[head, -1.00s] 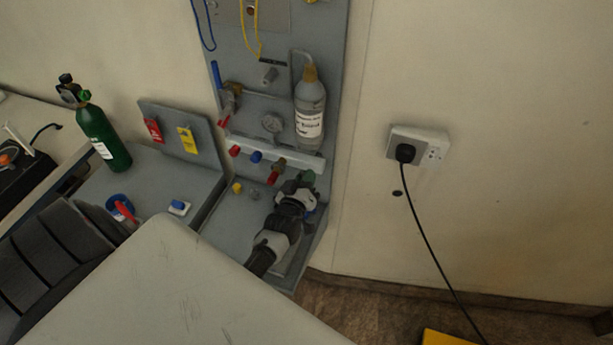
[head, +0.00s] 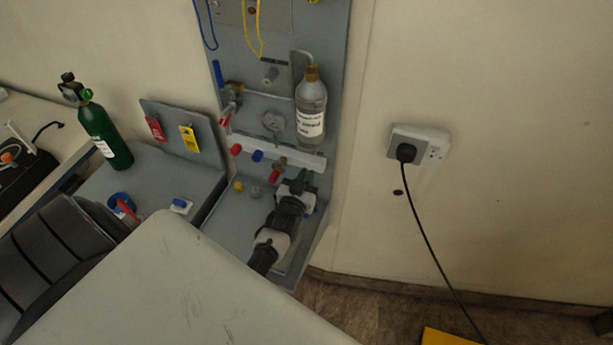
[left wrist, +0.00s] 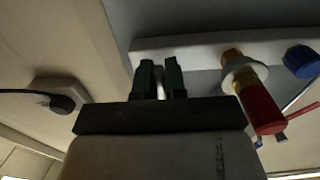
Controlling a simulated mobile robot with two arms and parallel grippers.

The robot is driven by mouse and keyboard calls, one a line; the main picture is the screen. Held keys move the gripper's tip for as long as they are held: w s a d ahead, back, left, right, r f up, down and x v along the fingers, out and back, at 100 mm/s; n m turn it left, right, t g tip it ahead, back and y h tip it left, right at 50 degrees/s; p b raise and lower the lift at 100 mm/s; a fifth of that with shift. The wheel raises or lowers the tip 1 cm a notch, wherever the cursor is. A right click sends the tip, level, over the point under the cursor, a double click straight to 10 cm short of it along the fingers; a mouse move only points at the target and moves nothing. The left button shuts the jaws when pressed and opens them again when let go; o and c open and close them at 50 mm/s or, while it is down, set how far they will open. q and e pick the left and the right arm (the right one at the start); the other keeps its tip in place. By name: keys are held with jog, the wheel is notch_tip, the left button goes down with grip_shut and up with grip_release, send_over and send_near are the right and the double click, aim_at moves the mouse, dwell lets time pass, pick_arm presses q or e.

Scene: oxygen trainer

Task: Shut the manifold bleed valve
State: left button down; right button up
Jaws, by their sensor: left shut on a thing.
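The manifold (head: 300,159) is a white bar low on the grey wall panel, and it crosses the top of the left wrist view (left wrist: 195,44). My left gripper (head: 306,178) is at its right end in the head view. In the left wrist view its two dark green fingers (left wrist: 160,72) are close together, with a small pale piece between them just below the bar. I take this piece for the manifold bleed valve (left wrist: 161,88); the fingers hide most of it. A brass fitting with a red barrel (left wrist: 262,106) is beside the gripper, apart from it. My right gripper is not in view.
Red and blue caps (head: 257,156) sit along the manifold. A gauge (head: 273,122) and a labelled bottle (head: 311,112) are above it. A green cylinder (head: 103,135) stands at left. A wall socket (head: 421,145) with a black cable is at right. The wall between is clear.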

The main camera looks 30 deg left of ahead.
pick_arm(q)
jog(key=shift+s+f, duration=0.1)
jog(key=shift+f, duration=0.05)
jog(key=c, duration=1.2)
grip_release()
jog(key=b+v, duration=0.2)
jog(key=v, duration=0.8)
jog(key=shift+s, duration=0.35)
